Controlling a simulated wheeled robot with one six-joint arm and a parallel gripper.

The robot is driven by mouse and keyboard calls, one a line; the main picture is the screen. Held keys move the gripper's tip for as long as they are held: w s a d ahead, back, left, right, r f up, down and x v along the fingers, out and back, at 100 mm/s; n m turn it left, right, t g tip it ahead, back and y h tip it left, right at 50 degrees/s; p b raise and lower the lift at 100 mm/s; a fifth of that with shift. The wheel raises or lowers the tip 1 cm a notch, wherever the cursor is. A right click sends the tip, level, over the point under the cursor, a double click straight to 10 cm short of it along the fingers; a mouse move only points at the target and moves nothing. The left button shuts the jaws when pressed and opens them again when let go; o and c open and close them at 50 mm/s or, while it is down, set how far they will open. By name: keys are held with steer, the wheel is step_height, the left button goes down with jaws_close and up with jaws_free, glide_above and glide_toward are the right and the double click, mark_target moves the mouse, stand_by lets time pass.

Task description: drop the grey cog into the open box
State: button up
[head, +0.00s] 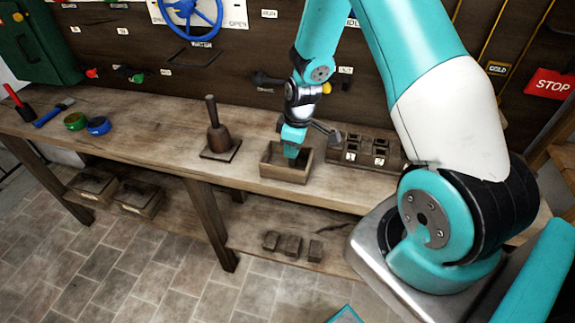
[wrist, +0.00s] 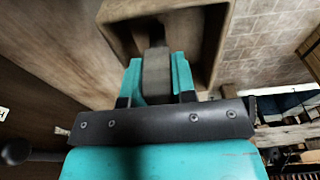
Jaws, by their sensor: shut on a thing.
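My gripper (head: 291,149) points down over the open box (head: 286,172), a small wooden box on the workbench, with its fingertips at or just inside the opening. In the wrist view, the two teal fingers (wrist: 157,68) are shut on the grey cog (wrist: 156,76), seen edge-on as a dull grey block. The open box (wrist: 118,38) shows beyond the fingers, and the cog lies within its outline. The cog cannot be made out in the head view. How far it is above the box floor is hard to tell.
On the workbench (head: 150,135), a dark bell-shaped thing with a handle (head: 218,130) stands left of the box. A dark block with several compartments (head: 365,153) stands close on the right. Green (head: 75,121) and blue (head: 98,125) rings lie farther left.

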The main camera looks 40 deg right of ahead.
steer(key=o, duration=1)
steer(key=shift+r, duration=0.1)
step_height(320, 180, up, 17)
steer(key=s+d+b, duration=0.1)
steer(key=b, duration=0.1)
steer(key=shift+s+d, duration=0.15)
steer(key=shift+s, duration=0.2)
steer(key=shift+r, duration=0.1)
steer(key=s+a+r+y, duration=0.1)
steer(key=s+a+r, duration=0.25)
steer(key=a, duration=0.45)
steer(key=s+a+r+y, duration=0.1)
steer(key=s+a+r, duration=0.1)
steer(key=s+a, duration=0.4)
steer(key=s+a+r+g+y, duration=0.1)
steer(key=s+a+r, duration=0.1)
steer(key=s+a, duration=0.7)
steer(key=shift+s+a+m, duration=0.3)
steer(key=shift+s, duration=0.8)
